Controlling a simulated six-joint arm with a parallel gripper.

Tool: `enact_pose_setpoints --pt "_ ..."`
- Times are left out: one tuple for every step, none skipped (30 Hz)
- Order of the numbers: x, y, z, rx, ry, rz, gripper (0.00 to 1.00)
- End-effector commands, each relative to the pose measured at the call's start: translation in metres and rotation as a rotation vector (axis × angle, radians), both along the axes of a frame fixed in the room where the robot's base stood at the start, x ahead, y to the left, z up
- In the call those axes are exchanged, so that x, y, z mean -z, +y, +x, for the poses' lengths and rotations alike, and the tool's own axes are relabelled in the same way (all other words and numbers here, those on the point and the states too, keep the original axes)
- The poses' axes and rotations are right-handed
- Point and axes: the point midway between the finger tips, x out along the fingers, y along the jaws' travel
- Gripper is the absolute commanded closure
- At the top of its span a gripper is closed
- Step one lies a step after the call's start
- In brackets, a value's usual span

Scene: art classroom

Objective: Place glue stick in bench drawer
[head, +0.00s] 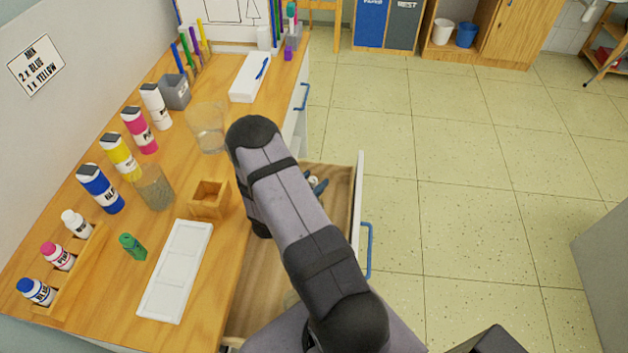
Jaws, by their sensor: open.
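A small green object with a cap (132,246), which looks like the glue stick, is on the bench top left of the white palette. It looks slightly tilted; I cannot tell whether it stands or lies. The bench drawer (357,190) is pulled open on the bench's right side, with a blue handle (369,250) on its front. My grey arm crosses over the drawer and hides much of its inside. I cannot make out my gripper; the arm covers the place where it would show.
A white palette (175,272), a wooden box (209,199), clear cups (207,128) and several paint bottles (100,188) crowd the bench. A small dark blue and pale item (317,185) shows in the drawer beside my arm. The tiled floor (470,200) at right is clear.

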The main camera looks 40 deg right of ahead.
Motion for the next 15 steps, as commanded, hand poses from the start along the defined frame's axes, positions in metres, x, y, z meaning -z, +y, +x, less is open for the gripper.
enact_pose_setpoints --pt "-0.002 0.006 -0.001 -0.003 0.000 0.000 0.58" --pt "-0.003 0.010 -0.003 -0.004 0.000 0.000 0.58" --pt "-0.006 0.015 -0.005 -0.005 0.000 0.000 0.58" --pt "-0.007 0.019 -0.007 -0.004 0.000 0.000 0.58" --pt "-0.009 0.023 -0.009 -0.005 -0.001 0.000 0.58" --pt "-0.017 0.021 -0.008 0.000 -0.005 0.000 0.58" --pt "-0.021 0.020 -0.008 0.000 -0.005 -0.001 0.58" --pt "-0.025 0.020 -0.008 0.000 -0.005 -0.001 0.58" --pt "-0.031 0.020 -0.008 0.000 -0.005 -0.001 0.58" --pt "-0.035 0.020 -0.009 0.001 -0.005 -0.001 0.58" --pt "-0.039 0.020 -0.008 0.001 -0.006 -0.001 0.58" --pt "-0.044 0.020 -0.009 0.001 -0.005 0.000 0.58" --pt "-0.048 0.020 -0.009 0.001 -0.005 0.000 0.58" --pt "-0.052 0.020 -0.009 0.001 -0.005 0.000 0.58" --pt "-0.056 0.020 -0.009 0.001 -0.005 0.000 0.58"
